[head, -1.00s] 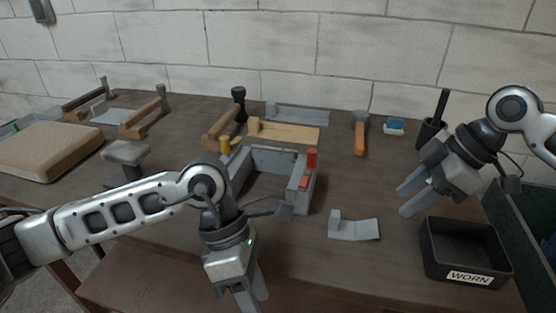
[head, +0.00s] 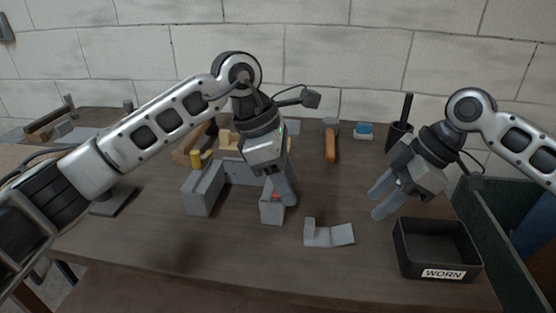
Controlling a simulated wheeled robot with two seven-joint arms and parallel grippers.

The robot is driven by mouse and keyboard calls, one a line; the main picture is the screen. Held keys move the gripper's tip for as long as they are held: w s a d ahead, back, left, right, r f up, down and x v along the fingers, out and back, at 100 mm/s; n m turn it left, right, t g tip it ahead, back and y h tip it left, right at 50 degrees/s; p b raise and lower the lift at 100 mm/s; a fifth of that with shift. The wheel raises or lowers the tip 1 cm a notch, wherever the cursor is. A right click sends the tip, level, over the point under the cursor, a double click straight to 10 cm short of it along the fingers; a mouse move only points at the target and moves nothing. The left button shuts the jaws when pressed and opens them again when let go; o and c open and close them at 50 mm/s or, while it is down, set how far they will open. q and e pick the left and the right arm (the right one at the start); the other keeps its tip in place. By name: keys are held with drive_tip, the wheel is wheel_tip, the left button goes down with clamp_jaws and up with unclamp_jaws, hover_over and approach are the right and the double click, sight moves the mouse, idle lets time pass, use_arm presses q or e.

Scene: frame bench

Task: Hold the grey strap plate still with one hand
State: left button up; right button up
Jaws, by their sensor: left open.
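The grey strap plate (head: 335,236), a flat piece with an upturned end at its left, lies on the bench in front of the grey block frame (head: 203,190). My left gripper (head: 281,203) is open, pointing down over the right arm of that frame, left of and behind the plate. It hides part of the frame and most of a red piece there. My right gripper (head: 376,203) is open and empty in the air, to the right of the plate. Neither gripper touches the plate.
A black tray marked WORN (head: 438,251) stands right of the plate. Behind are an orange-handled tool (head: 330,146), a blue-and-white block (head: 364,131) and a black cup (head: 398,137). A green bin (head: 490,232) is at the far right. Bench around the plate is clear.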

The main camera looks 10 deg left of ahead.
sight(307, 220)
use_arm(q)
drive_tip(key=x, duration=1.1)
clamp_jaws()
use_arm(e)
drive_tip(key=shift+c, duration=0.3)
